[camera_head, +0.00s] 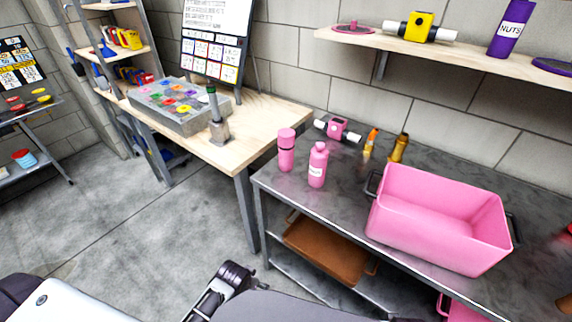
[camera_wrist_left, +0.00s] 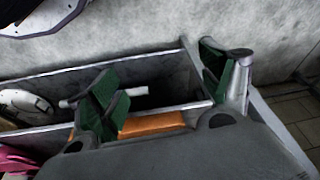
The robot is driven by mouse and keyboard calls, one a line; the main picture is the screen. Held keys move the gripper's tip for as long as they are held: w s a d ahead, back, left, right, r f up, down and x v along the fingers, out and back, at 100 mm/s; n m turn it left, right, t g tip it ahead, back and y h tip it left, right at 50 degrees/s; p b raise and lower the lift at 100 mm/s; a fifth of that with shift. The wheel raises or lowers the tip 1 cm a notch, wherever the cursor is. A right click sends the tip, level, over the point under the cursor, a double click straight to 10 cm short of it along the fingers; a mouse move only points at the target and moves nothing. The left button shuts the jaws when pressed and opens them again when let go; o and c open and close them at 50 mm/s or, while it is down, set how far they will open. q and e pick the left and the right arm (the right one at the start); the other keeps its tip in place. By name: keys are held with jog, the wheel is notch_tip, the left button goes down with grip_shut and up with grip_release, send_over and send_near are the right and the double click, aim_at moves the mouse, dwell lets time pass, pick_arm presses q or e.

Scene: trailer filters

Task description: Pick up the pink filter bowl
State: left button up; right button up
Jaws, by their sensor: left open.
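A pink cup-like cylinder (camera_head: 286,152), which looks like the pink filter bowl, stands upright on the dark metal bench (camera_head: 345,190) near its left end. A pink bottle with a white label (camera_head: 317,167) stands close to its right. A pink filter head with white pipe stubs (camera_head: 337,130) lies behind them. My left gripper (camera_wrist_left: 160,88) is open and empty in the left wrist view, its green-padded fingers wide apart. It is apart from the cylinder, which I cannot make out in that view. My right gripper is not in view.
A large pink bin (camera_head: 440,215) occupies the bench's right part. Orange and brown bottles (camera_head: 398,148) stand behind it. A brown tray (camera_head: 325,250) sits on the shelf below. A wooden table (camera_head: 255,130) adjoins at the left. Bench space in front of the pink bottle is clear.

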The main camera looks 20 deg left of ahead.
pick_arm(q)
jog(key=w+r+t+b, duration=0.15)
jog(key=w+r, duration=0.25)
jog(key=r, duration=0.6)
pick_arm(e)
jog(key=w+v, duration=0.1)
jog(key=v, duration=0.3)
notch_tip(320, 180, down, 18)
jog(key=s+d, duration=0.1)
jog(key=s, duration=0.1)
pick_arm(q)
jog(key=t+h, duration=0.3)
jog(key=t, duration=0.9)
send_near(282, 141)
jog(key=shift+s+b, duration=0.45)
jog(key=shift+s, duration=0.1)
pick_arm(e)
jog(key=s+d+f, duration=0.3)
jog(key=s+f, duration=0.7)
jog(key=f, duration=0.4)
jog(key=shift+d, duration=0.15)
pick_arm(q)
jog(key=shift+w, duration=0.15)
